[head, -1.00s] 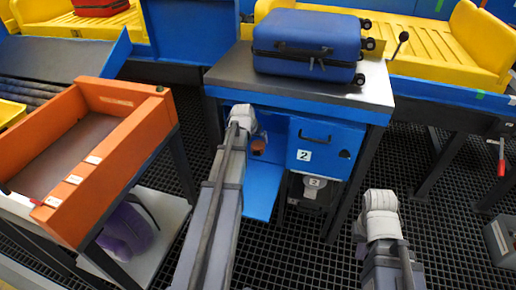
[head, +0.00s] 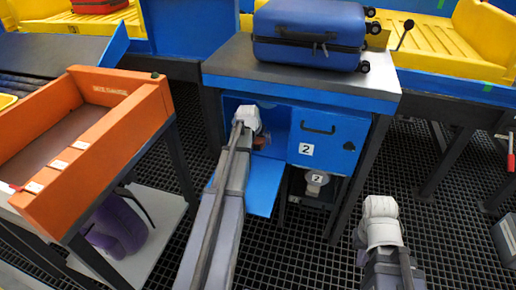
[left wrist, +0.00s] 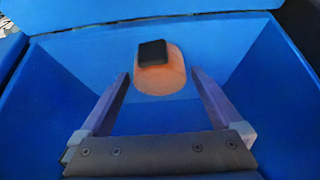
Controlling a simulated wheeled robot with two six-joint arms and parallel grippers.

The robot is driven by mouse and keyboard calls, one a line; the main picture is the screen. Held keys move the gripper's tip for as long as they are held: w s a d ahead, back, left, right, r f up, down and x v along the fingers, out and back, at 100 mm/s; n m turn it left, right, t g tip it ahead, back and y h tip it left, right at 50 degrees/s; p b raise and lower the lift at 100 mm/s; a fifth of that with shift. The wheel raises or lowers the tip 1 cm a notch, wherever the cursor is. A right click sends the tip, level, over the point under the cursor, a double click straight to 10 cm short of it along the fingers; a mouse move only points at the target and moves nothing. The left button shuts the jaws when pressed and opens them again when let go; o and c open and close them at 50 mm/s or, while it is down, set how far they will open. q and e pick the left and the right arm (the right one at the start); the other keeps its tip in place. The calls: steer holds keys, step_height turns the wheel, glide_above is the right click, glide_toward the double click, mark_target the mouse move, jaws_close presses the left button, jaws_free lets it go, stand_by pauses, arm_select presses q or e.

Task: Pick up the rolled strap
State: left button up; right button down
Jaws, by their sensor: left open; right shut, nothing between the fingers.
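The rolled strap (left wrist: 172,80) is an orange-brown roll with a black piece on top. It lies inside a blue open compartment (left wrist: 75,60). In the head view only a small reddish part of the strap (head: 261,142) shows beside my left wrist. My left gripper (left wrist: 159,74) is open, its two fingers reaching into the compartment on either side of the strap's picture. I cannot tell whether they touch it. My right gripper (head: 380,208) is off to the right, above the floor grating; its fingers are hidden behind the wrist and it holds nothing visible.
The compartment's blue flap (head: 264,186) hangs open. A blue door (head: 327,139) marked 2 is beside it. A blue suitcase (head: 310,35) lies on the cabinet top. An orange tray (head: 115,140) on a stand is at the left. Open floor grating (head: 440,235) is at the right.

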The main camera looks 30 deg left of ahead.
arm_select(q)
steer(key=shift+w+f, duration=0.15)
steer(key=shift+f, duration=0.05)
steer(key=c, duration=1.3)
